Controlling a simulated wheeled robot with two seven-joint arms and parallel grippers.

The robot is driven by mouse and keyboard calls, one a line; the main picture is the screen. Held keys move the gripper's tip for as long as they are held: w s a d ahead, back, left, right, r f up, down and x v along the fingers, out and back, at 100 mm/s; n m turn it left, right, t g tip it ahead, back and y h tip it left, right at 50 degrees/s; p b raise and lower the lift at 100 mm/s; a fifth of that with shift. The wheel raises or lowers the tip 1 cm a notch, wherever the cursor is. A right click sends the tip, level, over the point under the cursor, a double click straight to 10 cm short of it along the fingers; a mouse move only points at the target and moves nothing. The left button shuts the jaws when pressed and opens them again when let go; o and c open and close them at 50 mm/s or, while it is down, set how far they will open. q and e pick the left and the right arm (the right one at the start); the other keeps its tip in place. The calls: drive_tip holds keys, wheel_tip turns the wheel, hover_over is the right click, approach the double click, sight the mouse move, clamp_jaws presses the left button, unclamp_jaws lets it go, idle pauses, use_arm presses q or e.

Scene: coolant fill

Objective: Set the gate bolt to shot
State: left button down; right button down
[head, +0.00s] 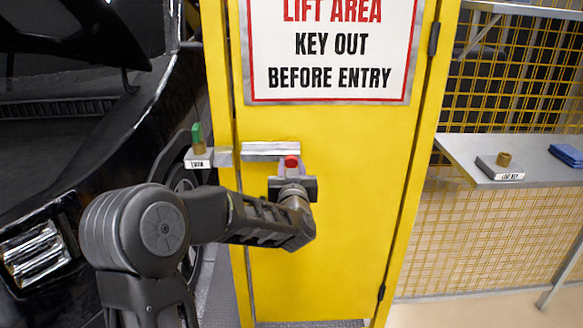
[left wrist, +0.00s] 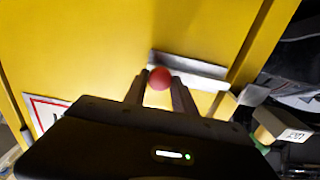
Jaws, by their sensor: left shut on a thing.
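The yellow gate (head: 325,215) carries a grey bolt housing (head: 262,149), also seen in the left wrist view (left wrist: 200,74). The bolt's red knob (head: 291,162) is at the housing's right end. A grey keeper (head: 222,156) is on the post to the left, with a narrow yellow gap between it and the housing. My left gripper (head: 292,181) reaches the knob from below and in front. In the left wrist view the red knob (left wrist: 160,77) sits between the fingertips, which are shut on it. The fingers hide part of the bolt. My right gripper is not in view.
A block with a green-topped key (head: 198,140) stands left of the gate, beside a black car (head: 85,140). A grey shelf (head: 470,150) at right holds a brass-topped key block (head: 502,165) and a blue cloth (head: 566,155). A warning sign (head: 330,48) is above the bolt.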

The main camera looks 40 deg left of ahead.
sight(271, 157)
use_arm(q)
drive_tip(key=shift+a, duration=0.1)
drive_tip(key=s+a+b, duration=0.1)
drive_tip(key=a, duration=0.1)
drive_tip(key=s+a+b, duration=0.1)
drive_tip(key=s+a, duration=0.1)
drive_tip(key=shift+s+b, duration=0.1)
drive_tip(key=shift+b, duration=0.2)
drive_tip(key=shift+a, duration=0.1)
drive_tip(key=c, duration=1)
unclamp_jaws()
drive_tip(key=shift+s, duration=0.1)
